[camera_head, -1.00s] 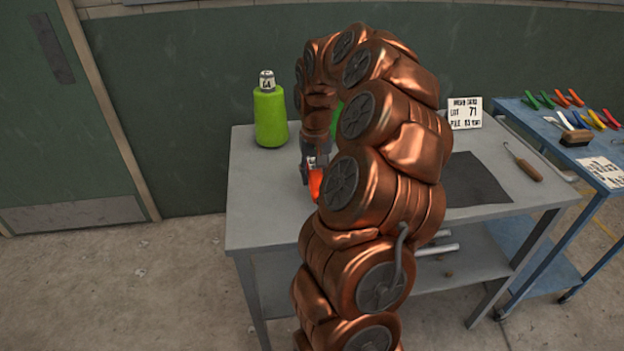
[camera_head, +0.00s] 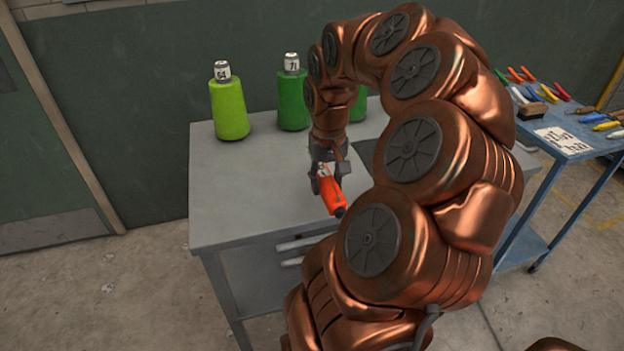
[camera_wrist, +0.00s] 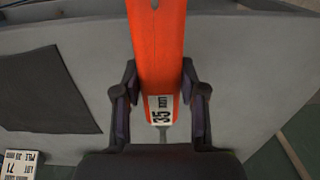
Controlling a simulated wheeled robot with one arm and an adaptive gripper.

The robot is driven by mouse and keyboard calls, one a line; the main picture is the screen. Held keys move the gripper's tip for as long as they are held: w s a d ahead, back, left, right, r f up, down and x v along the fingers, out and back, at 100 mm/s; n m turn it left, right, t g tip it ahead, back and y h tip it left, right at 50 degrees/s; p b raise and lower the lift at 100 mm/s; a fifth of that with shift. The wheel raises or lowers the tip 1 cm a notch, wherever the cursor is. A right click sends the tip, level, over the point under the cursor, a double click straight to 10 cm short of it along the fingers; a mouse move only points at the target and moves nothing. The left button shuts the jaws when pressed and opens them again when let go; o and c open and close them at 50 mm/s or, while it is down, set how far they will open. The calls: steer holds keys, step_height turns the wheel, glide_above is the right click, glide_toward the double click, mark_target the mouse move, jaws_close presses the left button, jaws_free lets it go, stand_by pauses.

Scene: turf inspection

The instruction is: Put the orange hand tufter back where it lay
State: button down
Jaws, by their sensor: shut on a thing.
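The orange hand tufter (camera_head: 328,190) is held in my gripper (camera_head: 328,172) over the grey table (camera_head: 225,200). Its dark end points toward the table's front edge. In the wrist view the tufter (camera_wrist: 157,45) runs up out of the frame between the two fingers of my gripper (camera_wrist: 159,92), with a white label reading 35 near the fingers. The fingers are shut on it. I cannot tell how far it is above the table. The dark mat (camera_wrist: 45,90) lies flat on the table, partly hidden by my arm in the head view.
Light green (camera_head: 230,107) and dark green (camera_head: 292,95) yarn cones stand at the table's back, another green one partly behind my arm. A blue cart (camera_head: 560,150) at right holds several coloured tools and a brush. A lot card (camera_wrist: 20,165) stands beyond the mat.

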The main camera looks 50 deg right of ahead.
steer(key=shift+s+a, duration=0.1)
steer(key=shift+a, duration=0.15)
steer(key=w+a, duration=0.1)
steer(key=a, duration=0.4)
steer(key=w+a, duration=0.1)
steer(key=a, duration=0.2)
steer(key=shift+w+a+r+b, duration=0.15)
steer(key=shift+w+a+b, duration=0.15)
steer(key=shift+w, duration=0.2)
steer(key=p, duration=0.4)
glide_above(278, 181)
steer(key=shift+f, duration=0.75)
steer(key=shift+f+p, duration=0.45)
steer(key=shift+f, duration=1.3)
steer(key=shift+f, duration=0.15)
steer(key=c, duration=0.7)
jaws_free()
steer(key=shift+o, duration=0.2)
